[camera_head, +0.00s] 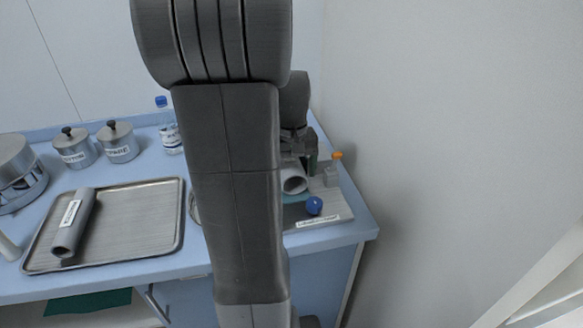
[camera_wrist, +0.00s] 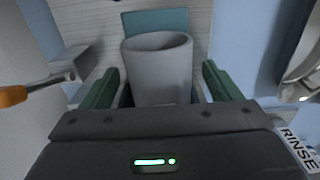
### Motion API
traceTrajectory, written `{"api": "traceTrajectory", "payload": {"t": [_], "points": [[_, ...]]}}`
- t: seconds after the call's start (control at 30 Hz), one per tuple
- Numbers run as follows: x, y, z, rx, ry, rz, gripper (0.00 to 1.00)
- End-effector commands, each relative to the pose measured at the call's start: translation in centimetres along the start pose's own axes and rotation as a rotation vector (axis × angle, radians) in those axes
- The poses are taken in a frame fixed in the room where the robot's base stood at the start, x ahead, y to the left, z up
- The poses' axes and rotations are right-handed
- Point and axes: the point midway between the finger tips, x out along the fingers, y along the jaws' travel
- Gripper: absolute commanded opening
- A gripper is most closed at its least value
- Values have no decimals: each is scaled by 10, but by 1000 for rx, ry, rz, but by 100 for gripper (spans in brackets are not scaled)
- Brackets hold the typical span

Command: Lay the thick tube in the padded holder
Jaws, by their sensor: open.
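A light grey, wide-mouthed tube (camera_head: 294,180) is at the right end of the counter, its open end towards the head camera. It also shows in the wrist view (camera_wrist: 158,75), between the green finger pads of my gripper (camera_wrist: 160,85). The fingers are open, with a small gap on each side of it. A teal pad (camera_wrist: 155,20) on a pale board (camera_head: 325,212) shows beside the tube; whether the tube rests on it is unclear. In the head view my arm hides part of this area and most of my gripper (camera_head: 308,155).
A darker grey labelled tube (camera_head: 75,222) lies on a metal tray (camera_head: 150,253) at left. A blue ball (camera_head: 314,205) and an orange-tipped item (camera_head: 337,156) are near the gripper. A bottle (camera_head: 168,128) and lidded tins (camera_head: 118,143) stand behind. A wall closes the right side.

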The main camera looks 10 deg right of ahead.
Motion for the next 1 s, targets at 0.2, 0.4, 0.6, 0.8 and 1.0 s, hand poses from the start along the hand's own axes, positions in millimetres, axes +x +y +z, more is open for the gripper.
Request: {"api": "traceTrajectory", "payload": {"t": [0.2,0.4,0.6,0.8,1.0], "points": [[-18,0,-1,0,4,1,84],[-63,0,-1,0,6,1,84],[-106,0,-1,0,5,1,84],[-132,0,0,0,1,0,84],[-138,0,0,0,1,0,84]]}}
